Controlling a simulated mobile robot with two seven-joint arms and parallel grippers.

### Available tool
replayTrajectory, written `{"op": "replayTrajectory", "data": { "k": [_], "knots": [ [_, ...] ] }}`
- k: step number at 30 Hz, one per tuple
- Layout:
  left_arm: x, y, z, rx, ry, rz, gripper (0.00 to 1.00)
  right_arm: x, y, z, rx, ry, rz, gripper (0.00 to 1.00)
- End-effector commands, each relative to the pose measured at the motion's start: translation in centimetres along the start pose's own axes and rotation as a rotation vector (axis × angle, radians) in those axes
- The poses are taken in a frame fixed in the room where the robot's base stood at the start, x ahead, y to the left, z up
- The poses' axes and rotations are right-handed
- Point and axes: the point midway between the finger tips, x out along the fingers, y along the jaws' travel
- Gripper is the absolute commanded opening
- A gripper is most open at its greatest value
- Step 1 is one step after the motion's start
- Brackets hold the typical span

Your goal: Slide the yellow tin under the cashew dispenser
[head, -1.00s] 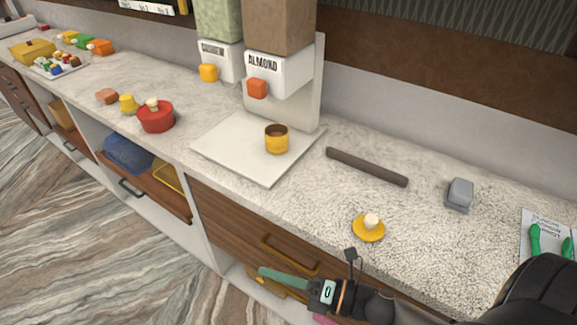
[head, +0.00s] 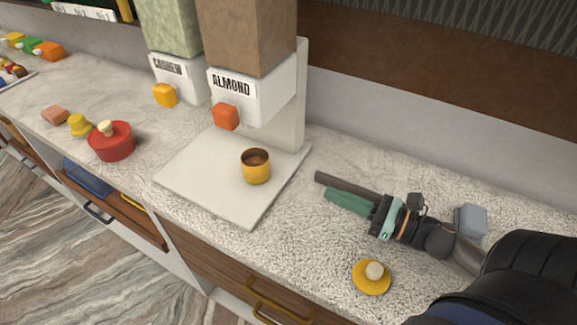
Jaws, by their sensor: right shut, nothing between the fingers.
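The open yellow tin (head: 256,167) stands upright on the white base board (head: 232,202), in front of the almond dispenser (head: 240,95) and to its right. Its inside looks brown. The cashew dispenser (head: 178,78), with a yellow-orange knob (head: 165,95), is to the left of the almond one, which has an orange-red knob (head: 226,117). My right gripper (head: 349,202) is shut and empty. It is over the counter to the right of the tin, apart from it, with its fingers pointing left. My left gripper is out of view.
A yellow lid with a pale knob (head: 372,276) lies on the counter below my right arm. A grey block (head: 470,220) is farther right. A red lidded pot (head: 111,141) stands left of the board.

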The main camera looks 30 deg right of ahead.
Motion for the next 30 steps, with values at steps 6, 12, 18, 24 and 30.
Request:
{"op": "replayTrajectory", "data": {
  "k": [6,12,18,24,30],
  "knots": [
    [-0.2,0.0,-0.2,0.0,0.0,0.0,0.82,1.5,-0.2,0.0,-0.026,0.002,0.005,0.0],
    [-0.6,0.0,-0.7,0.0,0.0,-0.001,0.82,4.7,-0.2,0.1,-0.024,0.001,0.004,0.0],
    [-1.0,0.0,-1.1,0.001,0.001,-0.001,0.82,7.8,-0.2,0.1,-0.026,0.002,0.004,0.0],
    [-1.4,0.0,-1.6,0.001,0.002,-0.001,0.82,10.7,-0.2,0.1,-0.023,0.002,0.002,0.0],
    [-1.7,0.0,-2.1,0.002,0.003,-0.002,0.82,12.9,-0.2,0.0,-0.021,0.002,0.001,0.0]
  ]
}}
